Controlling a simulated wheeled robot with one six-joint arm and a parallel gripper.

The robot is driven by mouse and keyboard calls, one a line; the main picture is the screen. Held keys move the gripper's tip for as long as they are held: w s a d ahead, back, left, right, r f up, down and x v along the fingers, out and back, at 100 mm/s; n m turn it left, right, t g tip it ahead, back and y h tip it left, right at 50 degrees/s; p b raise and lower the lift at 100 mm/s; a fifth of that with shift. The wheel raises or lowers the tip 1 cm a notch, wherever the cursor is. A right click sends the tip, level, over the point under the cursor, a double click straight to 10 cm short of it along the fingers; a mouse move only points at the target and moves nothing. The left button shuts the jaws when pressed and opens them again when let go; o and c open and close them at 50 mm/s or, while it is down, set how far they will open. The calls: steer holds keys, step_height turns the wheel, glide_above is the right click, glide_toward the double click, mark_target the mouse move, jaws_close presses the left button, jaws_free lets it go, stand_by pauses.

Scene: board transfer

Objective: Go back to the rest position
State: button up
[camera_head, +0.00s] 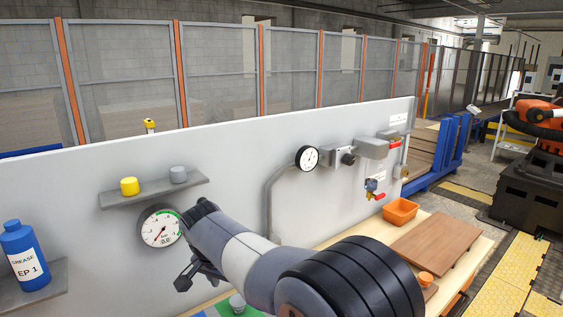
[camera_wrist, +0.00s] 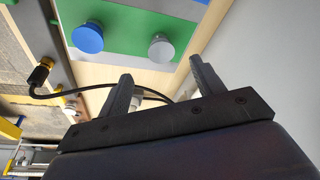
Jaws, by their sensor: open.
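My gripper (camera_wrist: 163,80) is open, with its two dark fingers apart and nothing held between them. In the head view my gripper (camera_head: 186,277) hangs below my bent arm, in front of the grey panel (camera_head: 80,190) and under the round pressure gauge (camera_head: 160,229). In the wrist view a green, blue and grey board (camera_wrist: 128,38) lies beyond the fingertips, apart from them. A blue round piece (camera_wrist: 88,38) and a grey round piece (camera_wrist: 161,50) are on it. In the head view most of the board (camera_head: 199,314) is hidden by my arm or cut off.
A shelf (camera_head: 150,193) holds a yellow cylinder (camera_head: 129,186) and a grey one (camera_head: 178,174). A blue grease bottle (camera_head: 24,255) stands at left. On the wooden table (camera_head: 340,243) are an orange bin (camera_head: 400,211) and a brown board (camera_head: 436,246). A black cable (camera_wrist: 75,92) runs behind the fingers.

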mark_target(238, 301)
steer(key=x, duration=0.8)
steer(key=shift+w+f+p, duration=0.1)
steer(key=shift+f+p, duration=0.05)
steer(key=shift+p, duration=0.25)
steer(key=shift+d+n, duration=0.1)
steer(key=shift+n, duration=0.7)
steer(key=n+y+p, duration=0.1)
steer(key=n, duration=0.3)
steer(key=shift+d+y, duration=0.15)
steer(key=shift+y, duration=0.25)
steer(key=shift+d+n+y, duration=0.1)
steer(key=shift+n+y, duration=0.25)
steer(key=shift+n, duration=1.15)
steer(key=shift+d+n+y, duration=0.1)
steer(key=shift+n+y, duration=0.25)
steer(key=shift+n, duration=1.15)
steer(key=p+v, duration=0.5)
steer(key=v, duration=0.3)
steer(key=shift+w, duration=0.2)
